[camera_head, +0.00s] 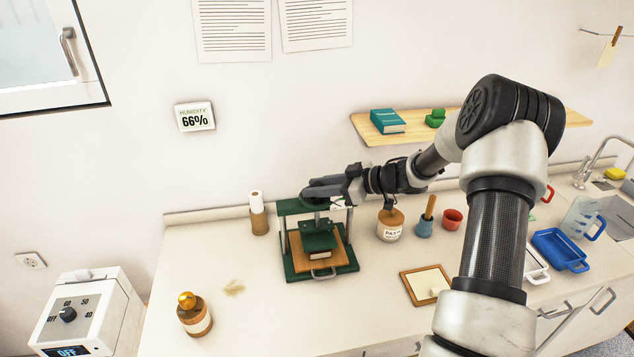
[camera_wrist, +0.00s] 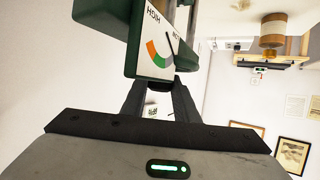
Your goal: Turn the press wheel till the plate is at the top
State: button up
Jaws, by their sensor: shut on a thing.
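The green press (camera_head: 294,272) stands on the counter in the head view, with metal posts and a dark wheel (camera_head: 316,186) on top. Its green plate (camera_head: 318,239) sits low between the posts, close above a wooden board (camera_head: 331,259); whether they touch is unclear. My gripper (camera_head: 342,190) reaches in from the right at wheel height and is shut on the wheel's rim. In the wrist view my gripper (camera_wrist: 160,88) points at the press's green top beam (camera_wrist: 105,20) and a gauge (camera_wrist: 158,50) with a coloured arc and needle. The grip itself is partly hidden there.
A labelled jar (camera_head: 390,225), a blue pot (camera_head: 425,227) and a red cup (camera_head: 452,219) stand right of the press. A brown bottle (camera_head: 194,316) stands front left, a wrapped roll (camera_head: 258,213) back left. A wooden shelf (camera_head: 375,131) hangs behind my arm.

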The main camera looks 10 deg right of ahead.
aim_at(317, 185)
jog(key=n+g+y, duration=0.2)
jog(key=n+g, duration=0.2)
jog(key=shift+f+b, duration=0.1)
jog(key=shift+b, duration=0.2)
jog(key=shift+n+g+b, duration=0.45)
jog(key=shift+n+g, duration=0.75)
jog(key=shift+g, duration=0.3)
jog(key=shift+r, duration=0.2)
jog(key=o, duration=1.1)
jog(key=shift+c, duration=0.2)
jog(key=shift+r, duration=0.1)
notch_tip(317, 185, up, 10)
jog(key=shift+a+f+b, duration=0.1)
jog(key=shift+b, duration=0.4)
